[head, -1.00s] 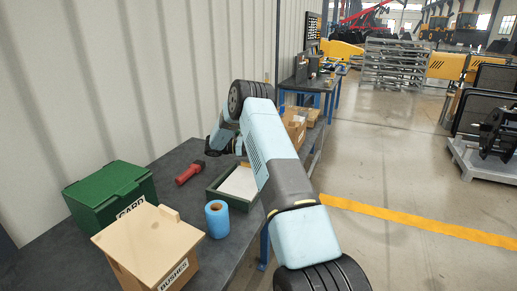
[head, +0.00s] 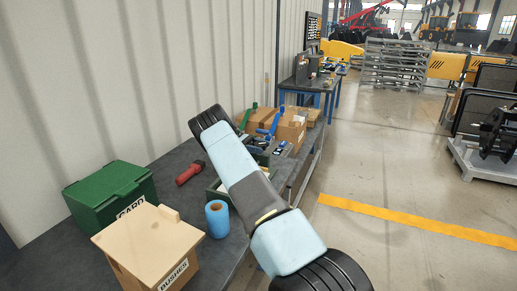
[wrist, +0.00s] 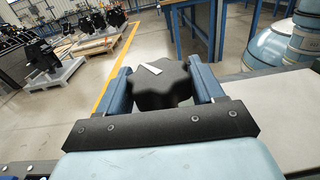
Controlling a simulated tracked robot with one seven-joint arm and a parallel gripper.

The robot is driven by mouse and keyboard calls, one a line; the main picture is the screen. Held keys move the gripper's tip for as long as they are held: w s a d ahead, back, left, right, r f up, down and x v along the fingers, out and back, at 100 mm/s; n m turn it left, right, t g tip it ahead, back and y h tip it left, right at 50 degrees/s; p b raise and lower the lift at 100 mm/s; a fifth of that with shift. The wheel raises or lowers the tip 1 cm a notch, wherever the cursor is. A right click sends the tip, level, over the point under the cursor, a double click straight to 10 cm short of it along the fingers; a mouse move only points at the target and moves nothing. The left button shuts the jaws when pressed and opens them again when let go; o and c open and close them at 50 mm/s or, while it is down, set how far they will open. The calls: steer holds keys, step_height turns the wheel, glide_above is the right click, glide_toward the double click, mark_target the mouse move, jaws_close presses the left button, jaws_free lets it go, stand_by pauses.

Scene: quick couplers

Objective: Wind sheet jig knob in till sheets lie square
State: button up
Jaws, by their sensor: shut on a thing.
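My gripper (wrist: 160,78) has its two blue fingers on either side of a black lobed knob (wrist: 158,92) in the wrist view and is shut on it. The knob has a white mark (wrist: 149,69) on its top. A pale flat surface (wrist: 285,115), perhaps the sheets, shows to the right of the knob. In the head view, a dark green jig tray (head: 216,192) on the bench is mostly hidden behind my arm. The knob and gripper cannot be made out there, and I cannot tell how the sheets lie.
A green card box (head: 108,195), a wooden bushes box (head: 150,248), a blue roll (head: 217,218) and a red torch-like tool (head: 189,173) stand or lie on the dark bench. Cardboard boxes (head: 291,130) sit farther back. Open floor lies to the right.

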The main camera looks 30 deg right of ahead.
steer(key=shift+s+f+m+g+y, duration=0.1)
steer(key=shift+f+m+g+y, duration=0.15)
steer(key=shift+y, duration=0.25)
stand_by(0.3)
steer(key=o, duration=0.8)
steer(key=shift+r, duration=0.1)
steer(key=shift+o, duration=0.8)
steer(key=shift+r, duration=0.1)
steer(key=shift+r, duration=0.25)
step_height(320, 180, up, 2)
steer(key=shift+r, duration=0.1)
steer(key=s+a+r, duration=0.4)
steer(key=s+r, duration=0.6)
steer(key=s, duration=0.3)
steer(key=shift+s, duration=0.15)
